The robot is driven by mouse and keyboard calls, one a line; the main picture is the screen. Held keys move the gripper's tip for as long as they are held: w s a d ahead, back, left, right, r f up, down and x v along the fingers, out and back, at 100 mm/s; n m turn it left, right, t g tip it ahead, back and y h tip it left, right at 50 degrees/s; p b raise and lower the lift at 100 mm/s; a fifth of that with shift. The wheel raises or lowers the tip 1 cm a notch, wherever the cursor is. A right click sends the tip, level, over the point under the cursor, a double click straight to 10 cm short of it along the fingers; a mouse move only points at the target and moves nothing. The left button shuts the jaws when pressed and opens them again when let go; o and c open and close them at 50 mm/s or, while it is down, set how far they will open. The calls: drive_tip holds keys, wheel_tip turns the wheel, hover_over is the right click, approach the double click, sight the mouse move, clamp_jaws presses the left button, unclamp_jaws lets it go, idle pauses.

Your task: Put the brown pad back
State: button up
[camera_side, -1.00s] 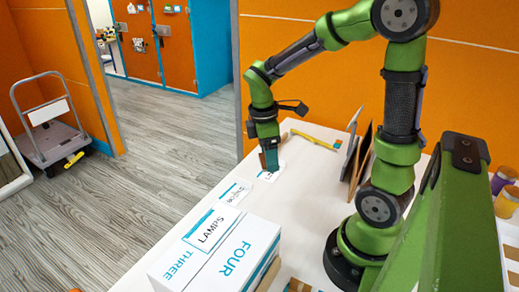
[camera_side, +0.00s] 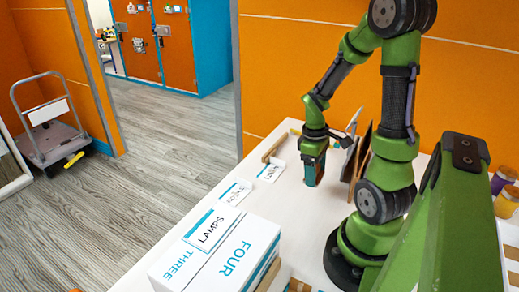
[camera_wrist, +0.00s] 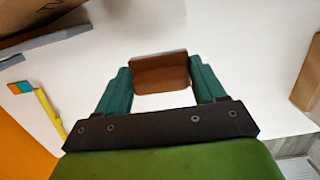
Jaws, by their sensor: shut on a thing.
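The brown pad (camera_wrist: 160,75) is a small flat piece. In the wrist view it spans the gap between the two teal fingers of my gripper (camera_wrist: 159,69), held at their tips. In the side view my gripper (camera_side: 313,178) points down over the white table, left of the leaning panels. The pad is hard to make out there. Whether it touches the table cannot be told. A small white labelled tray (camera_side: 270,171) lies left of my gripper, and a second labelled tray (camera_side: 236,192) lies nearer the camera. Their lettering is too small to read surely.
Leaning brown and grey panels (camera_side: 360,155) stand close right of my gripper. A tan strip (camera_side: 275,147) lies at the table's far left edge. A white box marked LAMPS (camera_side: 232,250) stands in front. A yellow stick (camera_wrist: 48,112) lies left in the wrist view.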

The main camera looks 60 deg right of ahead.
sight(312, 192)
drive_tip(key=shift+f, duration=1.95)
drive_tip(key=shift+f, duration=0.4)
drive_tip(key=o, duration=1.1)
drive_tip(key=shift+r, duration=0.1)
